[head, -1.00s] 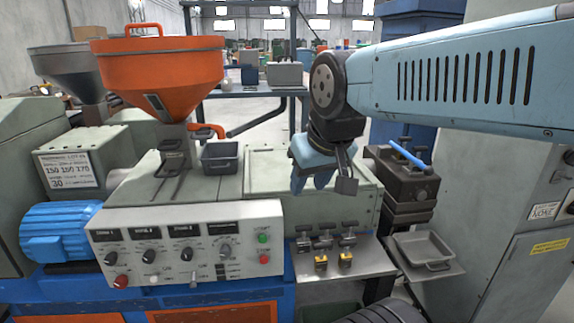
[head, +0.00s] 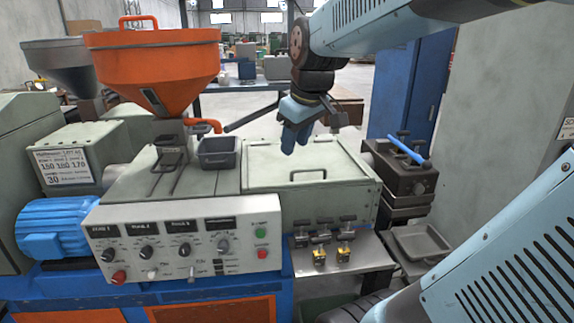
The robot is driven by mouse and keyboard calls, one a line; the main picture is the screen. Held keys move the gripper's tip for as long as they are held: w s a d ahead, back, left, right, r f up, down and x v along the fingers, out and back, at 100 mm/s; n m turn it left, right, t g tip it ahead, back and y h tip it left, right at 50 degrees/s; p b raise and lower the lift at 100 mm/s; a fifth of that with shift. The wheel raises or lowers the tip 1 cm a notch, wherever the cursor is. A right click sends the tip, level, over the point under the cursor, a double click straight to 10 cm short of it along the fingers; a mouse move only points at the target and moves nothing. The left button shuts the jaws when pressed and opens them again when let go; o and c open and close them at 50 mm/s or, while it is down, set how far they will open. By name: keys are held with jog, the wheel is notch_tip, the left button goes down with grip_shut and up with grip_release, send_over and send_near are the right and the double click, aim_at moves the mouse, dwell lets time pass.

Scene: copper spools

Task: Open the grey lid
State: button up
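The grey lid (head: 270,166) is a flat pale grey-green panel on top of the machine, right of the orange hopper. It lies closed, with a dark bar handle (head: 308,173) near its front edge. My gripper (head: 290,148) hangs above the lid's back middle, pointing down, behind and above the handle and apart from it as far as I can see. Its blue fingers are seen from the side and partly overlap, so I cannot tell whether they are open. Nothing shows between them.
The orange hopper (head: 152,62) and a small dark tray (head: 219,156) stand left of the lid. A dark block with a blue-handled tool (head: 408,151) stands to the right. Several small clamps and two yellow-marked pieces sit on the metal shelf (head: 350,258) in front. A grey tray (head: 420,243) is at lower right.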

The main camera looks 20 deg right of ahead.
jog(key=w+d+f+n+g, duration=0.1)
jog(key=w+d+n, duration=0.25)
jog(key=w, duration=0.25)
jog(key=w+d+f+n, duration=0.1)
jog(key=w+d+n, duration=0.1)
jog(key=w+d, duration=0.3)
jog(key=n+g, duration=0.1)
jog(key=n, duration=0.4)
send_near(309, 170)
jog(key=shift+h, duration=0.3)
jog(key=x, duration=0.8)
jog(key=shift+w+a, duration=0.25)
jog(key=shift+c, duration=0.4)
grip_shut()
